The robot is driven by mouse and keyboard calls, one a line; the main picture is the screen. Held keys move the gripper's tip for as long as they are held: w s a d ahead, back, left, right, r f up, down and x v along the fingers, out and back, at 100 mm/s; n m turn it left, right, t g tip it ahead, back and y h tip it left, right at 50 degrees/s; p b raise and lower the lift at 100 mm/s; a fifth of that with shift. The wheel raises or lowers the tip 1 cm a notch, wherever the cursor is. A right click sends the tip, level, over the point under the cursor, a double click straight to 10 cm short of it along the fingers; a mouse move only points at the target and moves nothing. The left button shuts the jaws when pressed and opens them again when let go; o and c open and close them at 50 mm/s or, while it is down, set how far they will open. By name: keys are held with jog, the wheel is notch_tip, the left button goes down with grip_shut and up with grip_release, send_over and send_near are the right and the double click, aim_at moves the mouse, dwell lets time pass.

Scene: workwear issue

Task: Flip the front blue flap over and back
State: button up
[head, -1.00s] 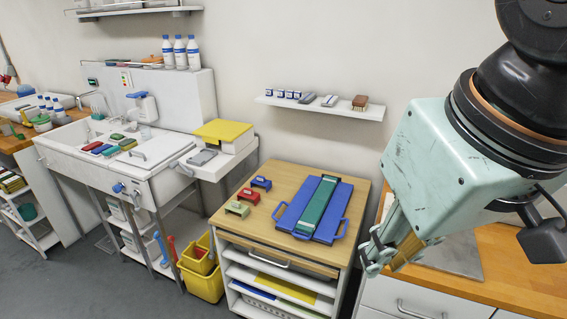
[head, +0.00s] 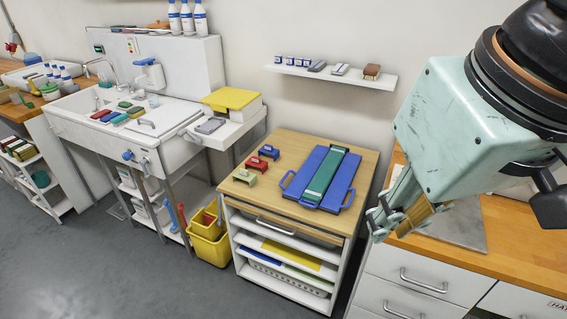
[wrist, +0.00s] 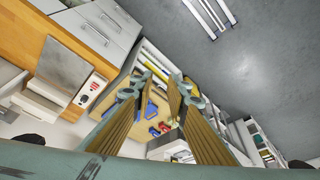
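A blue folding piece (head: 341,192) with a green strip (head: 325,175) along its middle lies flat on the wooden cabinet top in the head view. It has blue loop handles at its left and right edges. I cannot tell for sure which blue part is the front flap. Part of the blue piece (wrist: 151,110) shows between my fingers in the wrist view. My gripper (head: 384,222) is in the air to the right of the cabinet, apart from the blue piece. Its two fingers (wrist: 160,88) are spread with nothing held between them.
Small red, blue and green blocks (head: 257,164) stand left of the blue piece. A wall shelf (head: 330,75) hangs behind the cabinet. A wooden counter (head: 480,241) with drawers lies to the right, below my arm. The floor (head: 140,275) in front is clear.

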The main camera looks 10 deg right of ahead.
jog(key=shift+o, duration=1.1)
jog(key=shift+w, duration=0.1)
jog(key=w+f+n+g+h+p, duration=0.1)
jog(key=w+f+n+g, duration=0.15)
jog(key=w, duration=1.15)
jog(key=w+f+n+g+h, duration=0.1)
jog(key=w+f+n, duration=0.15)
jog(key=w, duration=1.25)
jog(key=w+a+f+n+g+h, duration=0.1)
jog(key=w+a+f+n, duration=0.1)
jog(key=w+f, duration=0.9)
jog(key=w+a+f+n+h+p, duration=0.1)
jog(key=w+f+n, duration=0.2)
jog(key=w+f, duration=0.8)
notch_tip(320, 180, down, 4)
jog(key=shift+w+a+f+g+h, duration=0.1)
jog(key=shift+w+a+g+h, duration=0.15)
jog(key=shift+a+g+h, duration=0.15)
